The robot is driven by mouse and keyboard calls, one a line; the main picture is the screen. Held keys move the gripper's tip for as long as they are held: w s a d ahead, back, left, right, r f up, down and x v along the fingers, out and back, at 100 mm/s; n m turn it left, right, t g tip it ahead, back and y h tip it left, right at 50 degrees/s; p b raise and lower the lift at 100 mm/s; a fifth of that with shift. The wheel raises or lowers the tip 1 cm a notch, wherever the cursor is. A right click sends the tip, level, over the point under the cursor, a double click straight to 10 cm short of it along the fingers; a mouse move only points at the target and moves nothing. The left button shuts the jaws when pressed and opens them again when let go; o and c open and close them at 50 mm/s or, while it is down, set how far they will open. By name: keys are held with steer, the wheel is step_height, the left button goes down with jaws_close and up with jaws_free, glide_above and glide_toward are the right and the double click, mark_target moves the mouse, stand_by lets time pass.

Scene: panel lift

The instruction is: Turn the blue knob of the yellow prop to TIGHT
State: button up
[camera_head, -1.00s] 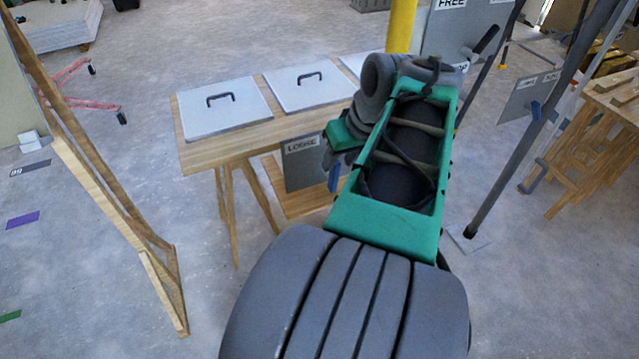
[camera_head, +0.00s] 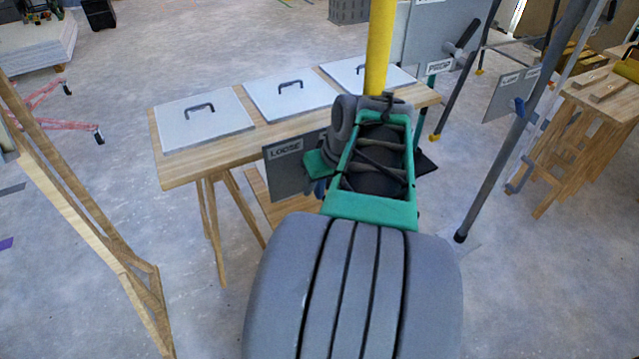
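The yellow prop (camera_head: 379,45) is an upright yellow pole behind my arm; my arm hides its lower part. A grey plate marked LOOSE (camera_head: 285,168) shows left of my arm, below the table's front edge. A small blue part (camera_head: 320,187), possibly the blue knob, shows at that plate's right edge, mostly covered by my arm. No TIGHT mark is readable beside it. My green and grey arm reaches toward the prop. My gripper's fingers are hidden, so its opening and any contact with the knob cannot be seen.
A wooden table (camera_head: 180,170) carries white panels with dark handles. A grey board with a black lever (camera_head: 463,40) stands behind on the right. A grey pole (camera_head: 500,165) with a blue knob (camera_head: 520,107) stands at right. A wooden frame (camera_head: 95,225) stands at left.

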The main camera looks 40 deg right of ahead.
jaws_close()
stand_by(0.3)
steer(key=shift+r+p, duration=0.15)
steer(key=shift+p, duration=0.3)
steer(key=shift+r+y+p, duration=0.15)
steer(key=shift+y+p, duration=0.25)
steer(key=shift+p, duration=0.6)
steer(key=y+p, duration=0.1)
steer(key=p, duration=0.3)
steer(key=shift+r+m+t+y, duration=0.15)
steer(key=shift+m+t+y, duration=0.25)
steer(key=y+p, duration=0.1)
steer(key=p, duration=0.1)
steer(key=t+y+p, duration=0.1)
steer(key=p, duration=0.2)
steer(key=shift+f+m+y, duration=0.2)
steer(key=shift+m+y, duration=0.1)
steer(key=shift+y, duration=0.1)
steer(key=shift+f+y+p, duration=0.1)
steer(key=shift+y+p, duration=0.2)
steer(key=shift+p, duration=0.35)
steer(key=shift+f+t, duration=0.1)
steer(key=shift+t, duration=0.2)
